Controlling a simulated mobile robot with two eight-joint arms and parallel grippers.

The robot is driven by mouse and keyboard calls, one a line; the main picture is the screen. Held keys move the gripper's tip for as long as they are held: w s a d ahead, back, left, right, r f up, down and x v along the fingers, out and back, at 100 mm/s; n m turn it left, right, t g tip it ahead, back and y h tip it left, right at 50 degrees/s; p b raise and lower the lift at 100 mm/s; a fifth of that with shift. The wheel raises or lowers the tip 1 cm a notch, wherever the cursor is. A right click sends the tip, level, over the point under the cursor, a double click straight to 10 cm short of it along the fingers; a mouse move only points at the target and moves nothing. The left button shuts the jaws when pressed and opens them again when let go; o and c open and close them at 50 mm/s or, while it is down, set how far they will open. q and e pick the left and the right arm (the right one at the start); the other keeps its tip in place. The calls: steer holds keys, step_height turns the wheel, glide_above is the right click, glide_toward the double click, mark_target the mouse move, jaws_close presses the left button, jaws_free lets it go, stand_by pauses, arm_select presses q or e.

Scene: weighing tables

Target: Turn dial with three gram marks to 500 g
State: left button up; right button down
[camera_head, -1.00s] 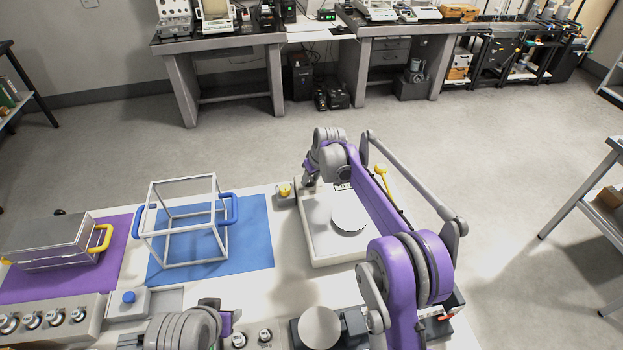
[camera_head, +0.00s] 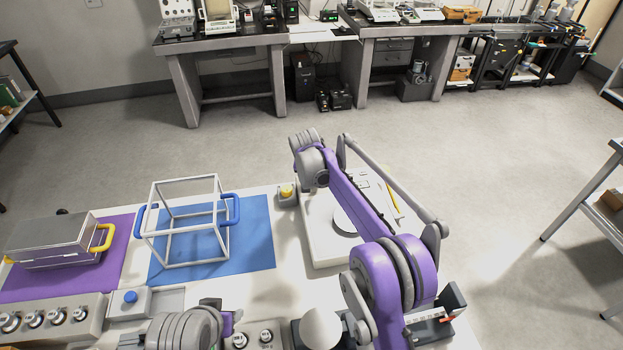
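A grey panel with several round dials (camera_head: 55,318) stands at the lower left. Another grey panel beside my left arm shows two dials, one (camera_head: 240,340) near the arm and one (camera_head: 266,336) to its right. The marks are too small to read, so I cannot tell which dial has three gram marks or where it points. My purple and grey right arm reaches up over the table's right part; its gripper fingers are hidden. My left arm shows only as grey and purple links at the bottom edge; its fingers do not show.
A white frame cube with blue handles (camera_head: 228,208) stands on a blue mat (camera_head: 255,255). A metal box (camera_head: 48,240) with yellow handles lies on a purple mat (camera_head: 120,250). A blue button (camera_head: 130,297) and a yellow button (camera_head: 287,190) stand nearby. My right arm partly covers a white scale (camera_head: 320,245).

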stand_by(0.3)
steer(key=shift+c, duration=2.2)
jaws_free()
steer(key=v, duration=1)
steer(key=shift+s+r, duration=0.2)
steer(key=shift+r, duration=0.15)
steer(key=shift+a+f, duration=0.1)
steer(key=shift+a, duration=0.05)
